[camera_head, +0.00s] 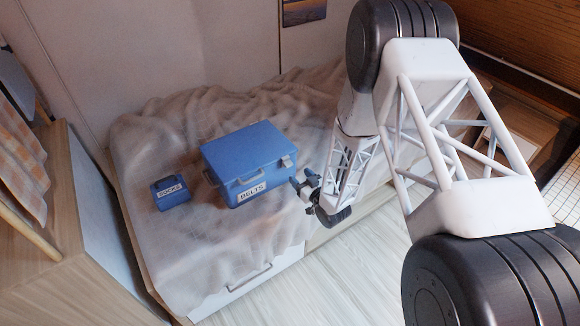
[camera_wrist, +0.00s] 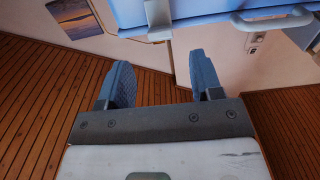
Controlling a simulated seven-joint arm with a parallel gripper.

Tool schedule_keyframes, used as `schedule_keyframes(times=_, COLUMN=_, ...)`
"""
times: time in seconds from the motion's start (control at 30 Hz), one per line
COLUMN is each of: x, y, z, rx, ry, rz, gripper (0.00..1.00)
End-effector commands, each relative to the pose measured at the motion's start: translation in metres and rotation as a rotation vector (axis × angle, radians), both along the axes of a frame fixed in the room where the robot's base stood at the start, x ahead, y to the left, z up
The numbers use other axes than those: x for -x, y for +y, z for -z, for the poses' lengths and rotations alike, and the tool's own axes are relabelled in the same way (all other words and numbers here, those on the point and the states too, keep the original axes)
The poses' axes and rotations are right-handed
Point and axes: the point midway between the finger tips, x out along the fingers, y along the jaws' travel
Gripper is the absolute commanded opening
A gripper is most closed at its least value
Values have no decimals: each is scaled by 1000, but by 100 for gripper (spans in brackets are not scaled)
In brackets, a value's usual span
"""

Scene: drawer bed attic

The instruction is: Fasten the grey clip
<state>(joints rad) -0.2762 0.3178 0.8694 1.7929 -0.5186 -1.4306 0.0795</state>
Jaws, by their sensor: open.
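A blue box labelled BELTS (camera_head: 232,152) rests on the bed with its lid down. A grey clip (camera_head: 288,161) shows near the upper right edge of its right side. In the wrist view the grey clip (camera_wrist: 158,16) lies across the blue box's edge (camera_wrist: 200,10), at the top of the picture; I cannot tell whether it is latched. My gripper (camera_head: 304,184) is just right of the box, apart from it. In the wrist view my gripper (camera_wrist: 162,80) is open and empty, its two blue-grey fingers pointing toward the clip with a gap between.
A grey handle (camera_wrist: 272,20) sits beside the clip; another handle (camera_head: 250,177) is above the BELTS label. A small blue box labelled SOCKS (camera_head: 170,193) stands to the left. The rumpled blanket (camera_head: 240,245) is clear in front. A wooden cabinet (camera_head: 45,200) stands at far left.

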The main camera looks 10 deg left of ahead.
Motion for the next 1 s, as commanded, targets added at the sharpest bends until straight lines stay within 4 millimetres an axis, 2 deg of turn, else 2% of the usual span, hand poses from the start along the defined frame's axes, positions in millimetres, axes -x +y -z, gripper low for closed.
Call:
schedule_keyframes(times=0.6, x=-45, y=46, z=0, rx=0, ry=1, rz=-2, gripper=60)
schedule_keyframes(times=1.0, x=-50, y=51, z=0, rx=1, ry=1, rz=-1, gripper=60)
